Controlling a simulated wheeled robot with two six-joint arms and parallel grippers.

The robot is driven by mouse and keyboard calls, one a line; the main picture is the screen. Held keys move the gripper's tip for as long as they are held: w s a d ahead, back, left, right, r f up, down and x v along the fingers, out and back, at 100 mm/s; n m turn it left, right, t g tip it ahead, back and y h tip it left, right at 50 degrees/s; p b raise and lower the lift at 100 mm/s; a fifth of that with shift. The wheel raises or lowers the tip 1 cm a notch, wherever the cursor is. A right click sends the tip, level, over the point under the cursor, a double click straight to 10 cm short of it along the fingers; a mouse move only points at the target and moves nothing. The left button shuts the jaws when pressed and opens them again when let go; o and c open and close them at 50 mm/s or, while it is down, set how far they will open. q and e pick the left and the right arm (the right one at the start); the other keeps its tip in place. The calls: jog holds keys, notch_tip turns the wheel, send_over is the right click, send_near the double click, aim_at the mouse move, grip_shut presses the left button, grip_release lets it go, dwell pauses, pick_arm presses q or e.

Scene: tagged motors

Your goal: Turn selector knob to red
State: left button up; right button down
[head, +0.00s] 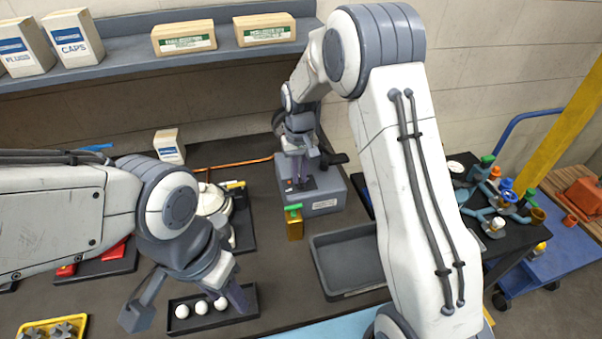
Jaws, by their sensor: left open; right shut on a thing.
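A grey box (322,205) with a light label on its front stands at the back middle of the table. A dark plate lies on its top, with a small red mark (289,184) at its left side. My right gripper (299,181) reaches down onto this plate and is shut on the selector knob, which the fingers mostly hide. I cannot tell which way the knob points. My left gripper (188,307) is open and empty, at the front left, above a dark tray (250,298) with white balls, well apart from the box.
A brass block with a green top (294,222) stands just in front of the box. An empty grey tray (349,262) lies to the right of it. A white round device (213,203) stands left. A shelf (200,57) with cartons runs behind. A cart with valves (500,205) is at right.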

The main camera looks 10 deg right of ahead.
aim_at(300, 177)
jog(key=shift+w+r, duration=0.1)
dwell(0.3)
jog(key=c, duration=0.9)
grip_release()
notch_tip(300, 177, up, 10)
jog(key=b, duration=0.2)
jog(key=shift+r, duration=0.2)
